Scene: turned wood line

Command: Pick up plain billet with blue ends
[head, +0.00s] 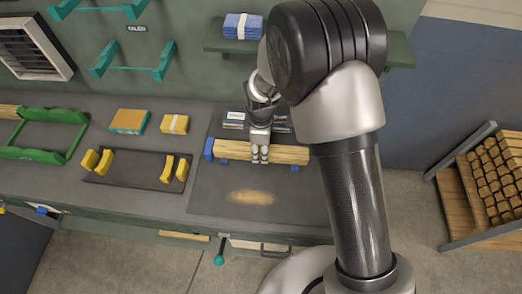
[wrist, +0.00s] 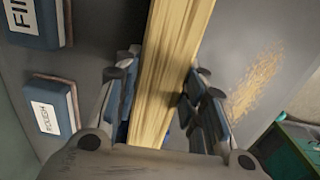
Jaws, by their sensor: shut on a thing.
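Labelled blue blocks (wrist: 50,105) lie behind the billet. Sawdust (head: 252,197) marks the mat in front. A dark tray with yellow supports (head: 90,160) and a green frame (head: 35,153) stand to the left. A rack of billets (head: 490,180) stands on the right.

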